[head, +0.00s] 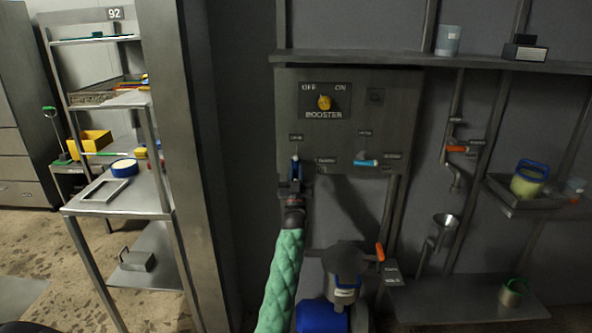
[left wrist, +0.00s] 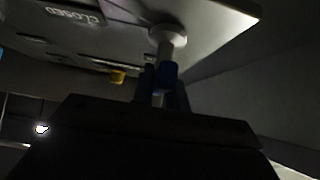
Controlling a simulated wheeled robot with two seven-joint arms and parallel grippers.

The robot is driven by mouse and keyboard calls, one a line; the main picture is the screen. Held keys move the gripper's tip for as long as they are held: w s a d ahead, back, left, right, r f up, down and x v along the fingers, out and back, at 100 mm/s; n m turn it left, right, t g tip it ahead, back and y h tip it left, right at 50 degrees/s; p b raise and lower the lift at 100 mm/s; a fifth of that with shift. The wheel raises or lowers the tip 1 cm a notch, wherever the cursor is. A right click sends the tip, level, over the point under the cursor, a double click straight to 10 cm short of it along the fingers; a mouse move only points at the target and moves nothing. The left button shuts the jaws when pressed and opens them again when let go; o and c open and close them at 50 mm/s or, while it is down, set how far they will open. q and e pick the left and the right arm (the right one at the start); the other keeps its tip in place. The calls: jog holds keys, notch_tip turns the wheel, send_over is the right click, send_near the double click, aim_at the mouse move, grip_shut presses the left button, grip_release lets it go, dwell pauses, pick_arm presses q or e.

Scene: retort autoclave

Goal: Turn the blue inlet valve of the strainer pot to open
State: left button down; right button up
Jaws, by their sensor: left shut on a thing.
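A blue valve handle (head: 295,166) stands upright at the lower left of the grey wall panel (head: 400,110). My left gripper (head: 294,184) reaches up to it from below, on a green-sleeved arm, and is shut on it. In the left wrist view the blue handle (left wrist: 168,73) sits between the dark fingers (left wrist: 162,94), below a pale round stem on the panel. A label reading CLOSED (left wrist: 74,15) shows upside down there. A second, light blue handle (head: 366,163) lies level further right on the panel. The small labels by the handles are too small to read. My right gripper is not in view.
A yellow BOOSTER knob (head: 324,102) is above the handles. A metal pot (head: 345,262) with an orange lever (head: 380,252) stands below the panel. A shelf (head: 430,60) runs above. A pillar and steel rack (head: 118,205) are at left.

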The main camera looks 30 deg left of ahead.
aim_at(296, 173)
pick_arm(q)
jog(key=shift+f, duration=0.15)
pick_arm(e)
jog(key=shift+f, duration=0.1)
pick_arm(q)
jog(key=c, duration=1.4)
grip_release()
jog(key=shift+s+d+f, duration=0.15)
jog(key=shift+s+f, duration=0.05)
jog(key=shift+f, duration=0.05)
jog(key=b+v, duration=0.1)
jog(key=v, duration=0.5)
jog(key=shift+s+d+f, duration=0.2)
jog(key=shift+s+f, duration=0.1)
jog(key=shift+f, duration=0.05)
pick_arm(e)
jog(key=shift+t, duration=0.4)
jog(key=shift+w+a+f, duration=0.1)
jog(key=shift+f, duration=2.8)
